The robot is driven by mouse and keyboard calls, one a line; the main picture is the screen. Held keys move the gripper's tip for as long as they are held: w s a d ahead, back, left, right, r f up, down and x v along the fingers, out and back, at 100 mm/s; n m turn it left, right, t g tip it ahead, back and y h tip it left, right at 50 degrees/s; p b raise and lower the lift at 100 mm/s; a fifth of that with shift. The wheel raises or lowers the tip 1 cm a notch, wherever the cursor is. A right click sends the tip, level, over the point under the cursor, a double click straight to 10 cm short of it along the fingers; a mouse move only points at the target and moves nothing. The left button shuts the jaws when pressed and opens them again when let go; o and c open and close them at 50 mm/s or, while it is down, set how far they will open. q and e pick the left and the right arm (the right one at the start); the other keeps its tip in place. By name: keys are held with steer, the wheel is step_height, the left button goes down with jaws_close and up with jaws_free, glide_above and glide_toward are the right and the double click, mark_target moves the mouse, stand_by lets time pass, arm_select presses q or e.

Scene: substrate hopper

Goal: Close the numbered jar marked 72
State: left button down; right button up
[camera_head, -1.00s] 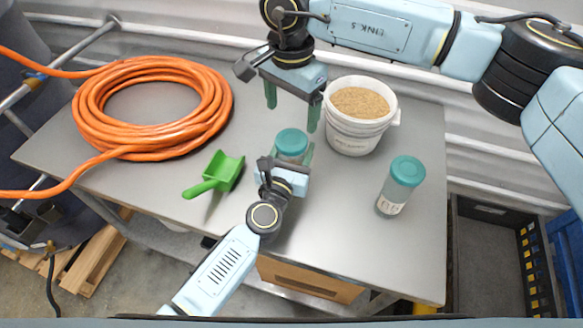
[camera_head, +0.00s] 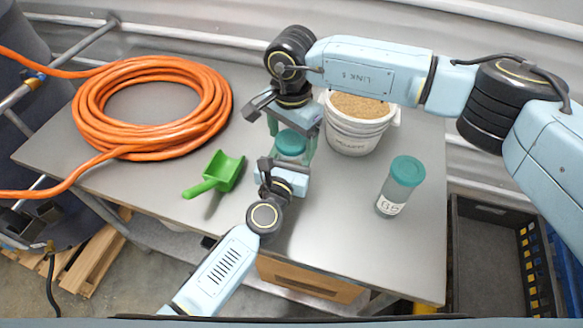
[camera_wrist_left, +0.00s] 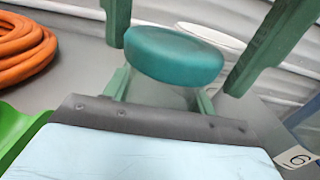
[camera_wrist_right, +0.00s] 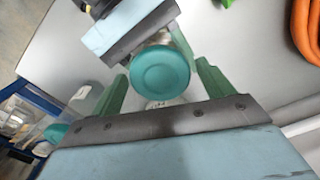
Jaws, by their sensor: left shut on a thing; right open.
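A clear jar (camera_head: 288,160) with a teal lid (camera_head: 291,142) stands upright near the table's middle. My left gripper (camera_head: 284,163) is shut on its body from the front; the fingers also show in the left wrist view (camera_wrist_left: 162,95). My right gripper (camera_head: 292,138) is open above, pointing down. Its fingers flank the lid with gaps on both sides, as the right wrist view (camera_wrist_right: 162,86) shows. The held jar's number is hidden. I cannot tell how tightly the lid sits. A second teal-lidded jar (camera_head: 393,196) stands apart at the right, its label seeming to read 65.
A white bucket of grain (camera_head: 355,133) stands close behind the right gripper. A green scoop (camera_head: 217,174) lies to the left, with a coiled orange hose (camera_head: 205,120) beyond. A dark crate (camera_head: 487,212) is off the table's right side. The front right tabletop is clear.

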steer(key=c, duration=1)
steer(key=m, duration=0.4)
steer(key=shift+m, duration=0.4)
steer(key=o, duration=1.2)
steer(key=shift+c, duration=0.2)
steer(key=shift+r, duration=0.1)
step_height(320, 180, up, 12)
